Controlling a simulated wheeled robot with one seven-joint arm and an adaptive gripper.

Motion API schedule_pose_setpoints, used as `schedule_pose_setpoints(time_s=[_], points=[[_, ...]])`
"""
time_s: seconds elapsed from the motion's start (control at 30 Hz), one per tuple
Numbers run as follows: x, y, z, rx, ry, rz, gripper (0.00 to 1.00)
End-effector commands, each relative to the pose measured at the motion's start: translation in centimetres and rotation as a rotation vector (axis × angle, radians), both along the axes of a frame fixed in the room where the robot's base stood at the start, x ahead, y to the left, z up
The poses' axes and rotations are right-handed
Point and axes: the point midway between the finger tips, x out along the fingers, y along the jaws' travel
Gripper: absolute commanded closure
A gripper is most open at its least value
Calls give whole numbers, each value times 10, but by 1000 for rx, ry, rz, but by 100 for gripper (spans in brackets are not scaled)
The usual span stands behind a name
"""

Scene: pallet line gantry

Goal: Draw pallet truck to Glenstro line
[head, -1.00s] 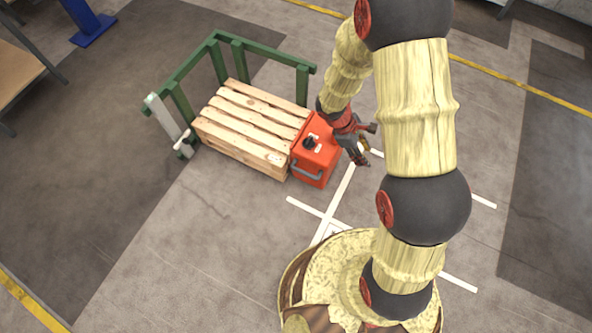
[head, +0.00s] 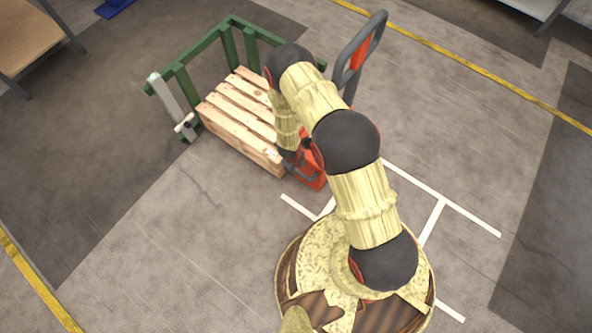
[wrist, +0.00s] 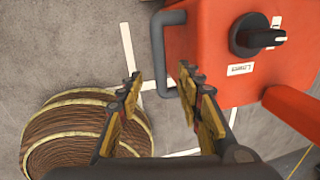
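The pallet truck's red body (head: 316,178) stands at the right end of a wooden pallet (head: 235,135), partly behind my arm. Its upright loop handle (head: 362,48) rises behind. In the wrist view the red body (wrist: 215,60) carries a black knob (wrist: 256,35) with a white pointer and small label, and a grey bar handle (wrist: 159,60) on its near side. My gripper (wrist: 160,78) is open. The bar handle shows between its fingertips, and I cannot tell whether they touch it. In the head view my arm hides the gripper.
A green rail frame (head: 190,65) stands around the pallet's back and left, with a pale post and latch (head: 175,108) at its front left. White floor lines (head: 440,200) mark the open floor at right. A bench (head: 30,40) stands far left.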

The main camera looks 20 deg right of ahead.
Motion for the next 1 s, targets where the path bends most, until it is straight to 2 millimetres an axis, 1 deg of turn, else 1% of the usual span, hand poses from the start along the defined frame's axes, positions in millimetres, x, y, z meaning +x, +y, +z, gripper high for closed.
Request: schedule_pose_setpoints(time_s=[0.17,0.27,0.5,0.63,0.8,1.0], points=[[0,1,-5,-2,12,58,64],[2,-1,-17,-3,11,59,64],[6,-7,-54,-3,11,57,64],[8,-9,-68,-3,11,56,64],[9,-11,-76,-3,9,54,64],[9,-11,-76,-3,9,54,64]])
